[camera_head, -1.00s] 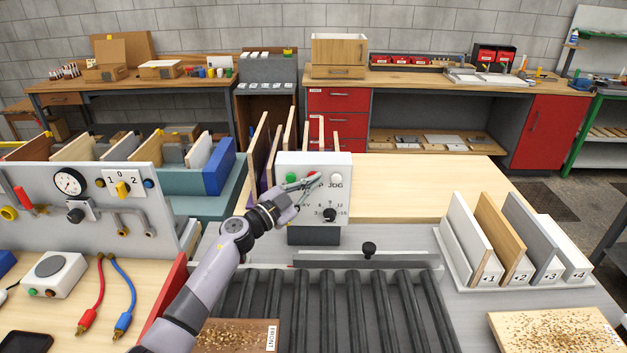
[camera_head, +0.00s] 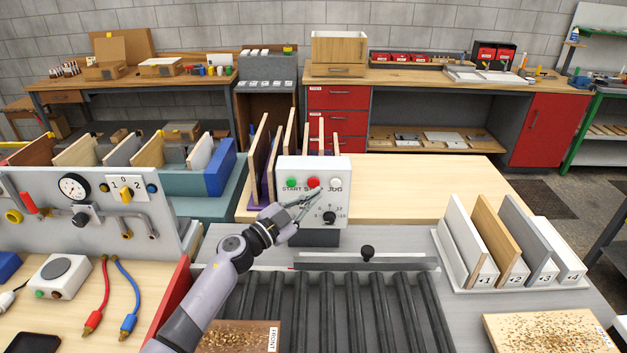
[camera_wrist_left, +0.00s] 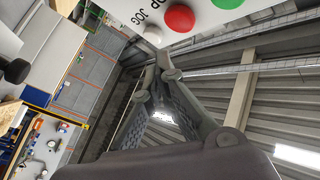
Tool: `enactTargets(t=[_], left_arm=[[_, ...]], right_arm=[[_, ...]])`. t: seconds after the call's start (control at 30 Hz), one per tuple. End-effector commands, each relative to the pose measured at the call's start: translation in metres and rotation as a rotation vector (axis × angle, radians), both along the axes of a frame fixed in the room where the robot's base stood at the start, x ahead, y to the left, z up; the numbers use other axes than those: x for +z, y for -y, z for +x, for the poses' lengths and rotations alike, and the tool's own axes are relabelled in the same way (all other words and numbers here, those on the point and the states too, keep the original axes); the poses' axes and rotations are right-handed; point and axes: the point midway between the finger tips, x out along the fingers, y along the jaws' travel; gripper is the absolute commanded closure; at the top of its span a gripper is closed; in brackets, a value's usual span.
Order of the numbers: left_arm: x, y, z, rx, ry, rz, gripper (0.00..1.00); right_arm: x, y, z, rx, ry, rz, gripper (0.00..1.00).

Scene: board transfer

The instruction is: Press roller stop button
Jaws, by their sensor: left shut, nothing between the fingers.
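The white control box (camera_head: 300,219) stands behind the roller conveyor, facing me. Its red stop button (camera_head: 313,183) sits between a green start button (camera_head: 292,182) and a white jog button (camera_head: 336,182). My left gripper (camera_head: 317,195) is shut and empty, its fingertips just below the red button and in front of the panel. In the left wrist view the red button (camera_wrist_left: 179,18) and green button (camera_wrist_left: 228,3) lie beyond the closed fingertips (camera_wrist_left: 157,62). The fingertips appear apart from the red button. My right gripper is not in view.
A black knob (camera_head: 330,218) is low on the box. The rollers (camera_head: 340,305) lie in front, with a speckled board (camera_head: 238,337) at their left. A rack of upright boards (camera_head: 515,250) stands right. A gauge panel (camera_head: 90,205) stands left.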

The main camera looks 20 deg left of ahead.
Motion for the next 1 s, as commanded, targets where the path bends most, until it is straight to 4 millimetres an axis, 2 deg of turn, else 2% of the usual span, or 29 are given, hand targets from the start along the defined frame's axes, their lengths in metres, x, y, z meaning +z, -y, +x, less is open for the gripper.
enactTargets(t=[0.03, 0.3, 1.0], left_arm=[[0.003, 0.002, -0.006, 0.000, -0.002, -0.001, 1.00], [0.002, 0.008, -0.025, -0.001, 0.000, -0.001, 1.00], [0.000, 0.008, -0.026, -0.001, 0.001, 0.000, 1.00]], right_arm=[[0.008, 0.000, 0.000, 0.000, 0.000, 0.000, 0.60], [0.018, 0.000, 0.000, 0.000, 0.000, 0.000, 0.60], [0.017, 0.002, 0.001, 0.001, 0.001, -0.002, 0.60]])
